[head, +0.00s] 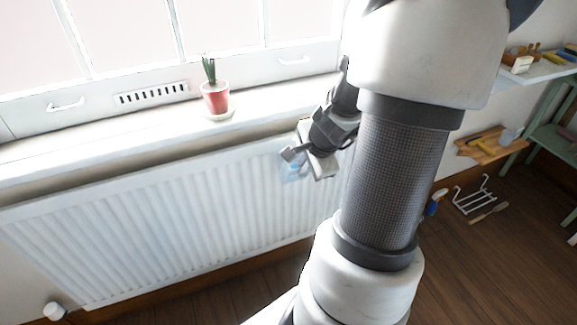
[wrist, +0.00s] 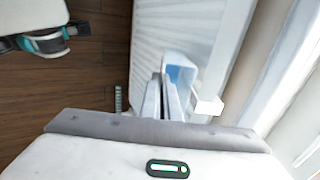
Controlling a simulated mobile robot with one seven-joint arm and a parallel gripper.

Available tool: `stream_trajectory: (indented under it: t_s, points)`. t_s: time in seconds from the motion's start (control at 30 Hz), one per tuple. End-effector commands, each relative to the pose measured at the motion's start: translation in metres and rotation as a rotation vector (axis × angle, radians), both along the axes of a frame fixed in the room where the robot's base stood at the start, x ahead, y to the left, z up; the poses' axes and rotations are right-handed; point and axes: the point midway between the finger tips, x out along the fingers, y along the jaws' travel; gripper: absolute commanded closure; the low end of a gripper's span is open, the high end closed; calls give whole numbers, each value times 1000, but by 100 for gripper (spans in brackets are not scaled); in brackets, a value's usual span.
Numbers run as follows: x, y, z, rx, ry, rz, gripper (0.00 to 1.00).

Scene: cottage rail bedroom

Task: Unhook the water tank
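The water tank, a small white container with a pale blue inside (wrist: 182,73), hangs at the radiator (head: 170,210) in the wrist view. In the head view it shows as a pale blue patch (head: 293,173) on the radiator front near its right end, partly hidden by my gripper (head: 289,154). In the wrist view my gripper's two fingers (wrist: 160,82) are close together at the tank's near left edge. The frames do not show clearly whether the tank's wall is between them. A small white block (wrist: 208,105) sits just right of the tank.
A windowsill (head: 130,143) runs above the radiator, with a red potted plant (head: 215,97) on it. On the wooden floor at right are a white wire rack (head: 474,197), a brush-like tool (head: 488,213) and a blue bottle (head: 435,203). A green shelf unit (head: 545,125) stands behind.

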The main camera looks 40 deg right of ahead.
Motion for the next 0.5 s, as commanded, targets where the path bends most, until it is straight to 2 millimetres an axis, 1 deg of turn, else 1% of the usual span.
stream_trajectory:
  t_s: [0.5]
  points:
    - [-37, 8, 19, -3, 1, -2, 100]
